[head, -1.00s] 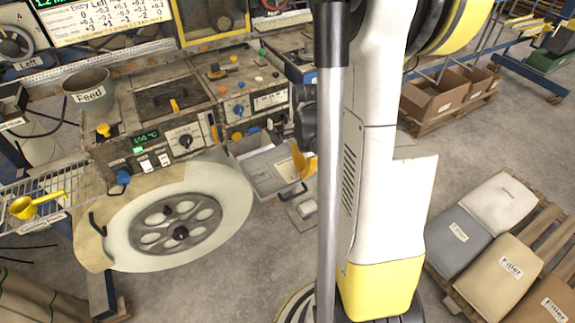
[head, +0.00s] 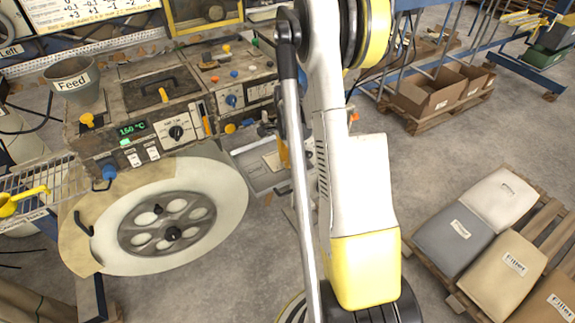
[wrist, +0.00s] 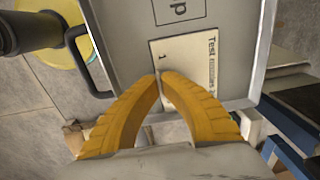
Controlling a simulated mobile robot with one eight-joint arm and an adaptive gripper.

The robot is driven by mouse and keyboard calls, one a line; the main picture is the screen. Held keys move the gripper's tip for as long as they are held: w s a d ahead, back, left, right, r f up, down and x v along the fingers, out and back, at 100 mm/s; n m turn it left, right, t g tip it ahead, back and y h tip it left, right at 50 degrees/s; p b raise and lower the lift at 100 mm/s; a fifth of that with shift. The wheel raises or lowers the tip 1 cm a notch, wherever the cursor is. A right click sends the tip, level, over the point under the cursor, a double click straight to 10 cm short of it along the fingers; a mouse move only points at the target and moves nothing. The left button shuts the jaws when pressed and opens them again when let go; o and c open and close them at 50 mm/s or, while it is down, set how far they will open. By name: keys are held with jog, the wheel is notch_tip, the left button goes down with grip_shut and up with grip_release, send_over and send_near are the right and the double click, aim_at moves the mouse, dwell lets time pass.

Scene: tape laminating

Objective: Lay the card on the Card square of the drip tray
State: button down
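The pale card (wrist: 191,62), printed "Test" with a "1", shows face-on in the wrist view, over the grey drip tray (wrist: 139,14). My gripper (wrist: 160,78) has its yellow fingertips almost together at the card's left edge and looks shut on it. The right finger hides part of the card. Whether the card touches the tray floor is not clear. A label (wrist: 179,10) in a dark outline lies above the card, cut off by the frame. In the head view my gripper (head: 284,153) is over the tray (head: 248,153), partly hidden by my arm.
The tray has a raised rim and a dark handle (wrist: 86,58). A large pale wheel (head: 222,205) and a control panel (head: 150,138) stand left of the tray. Blue bars (wrist: 290,150) show at the wrist view's lower right. Filler sacks (head: 496,262) lie on a pallet at right.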

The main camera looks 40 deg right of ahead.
jog(key=shift+f, duration=0.2)
jog(key=c, duration=1.6)
grip_release()
jog(key=shift+r, duration=0.1)
jog(key=shift+r, duration=0.1)
